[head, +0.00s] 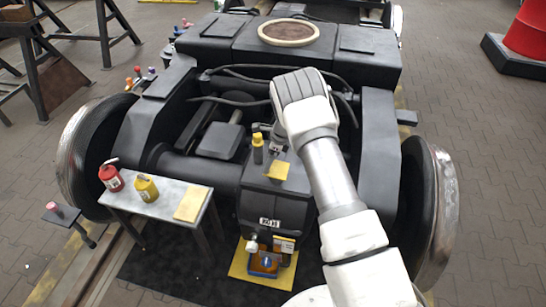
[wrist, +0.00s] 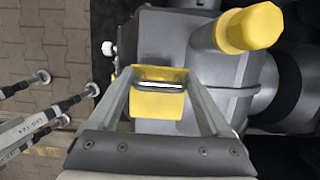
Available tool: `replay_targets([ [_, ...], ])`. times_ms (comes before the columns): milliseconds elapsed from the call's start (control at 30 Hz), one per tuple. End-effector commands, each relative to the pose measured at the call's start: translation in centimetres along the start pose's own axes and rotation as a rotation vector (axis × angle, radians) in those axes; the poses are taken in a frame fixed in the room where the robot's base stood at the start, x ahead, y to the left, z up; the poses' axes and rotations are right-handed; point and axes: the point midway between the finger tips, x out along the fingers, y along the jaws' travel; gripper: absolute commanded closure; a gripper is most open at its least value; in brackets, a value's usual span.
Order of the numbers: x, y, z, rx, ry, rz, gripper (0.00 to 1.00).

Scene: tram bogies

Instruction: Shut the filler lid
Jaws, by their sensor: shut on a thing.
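The yellow filler lid (head: 279,172) is on top of the dark grey gearbox housing (head: 275,207) at the middle of the bogie. In the wrist view the lid (wrist: 157,106) lies between the two fingers of my gripper (wrist: 160,82), with a dark slot-like band and a bright line across it. My gripper (head: 277,148) is shut on the lid, with one finger at each side. The lid looks tilted up; its exact angle and its hinge I cannot tell. Whatever opening lies under it is hidden.
A yellow-capped post (head: 257,149) stands close beside my gripper; its cap (wrist: 250,28) is large in the wrist view. A grey side table (head: 165,208) at left holds a red canister (head: 111,177) and a yellow one (head: 146,188). A blue-orange tray (head: 264,264) sits below the housing.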

Motion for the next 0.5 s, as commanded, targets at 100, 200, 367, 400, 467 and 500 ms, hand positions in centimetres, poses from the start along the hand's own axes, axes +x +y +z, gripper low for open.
replay_targets([
  [100, 0.49, -0.11, -0.08, 0.001, -0.001, -0.002, 1.0],
  [200, 0.8, -0.09, 0.05, 0.002, -0.003, -0.002, 1.0],
  [367, 1.08, -0.07, 0.16, 0.002, -0.005, -0.002, 1.0],
  [400, 1.11, -0.07, 0.18, 0.002, -0.005, -0.002, 1.0],
  [467, 1.14, -0.06, 0.2, 0.002, -0.006, -0.001, 1.0],
  [500, 1.16, -0.05, 0.22, 0.002, -0.006, -0.001, 1.0],
])
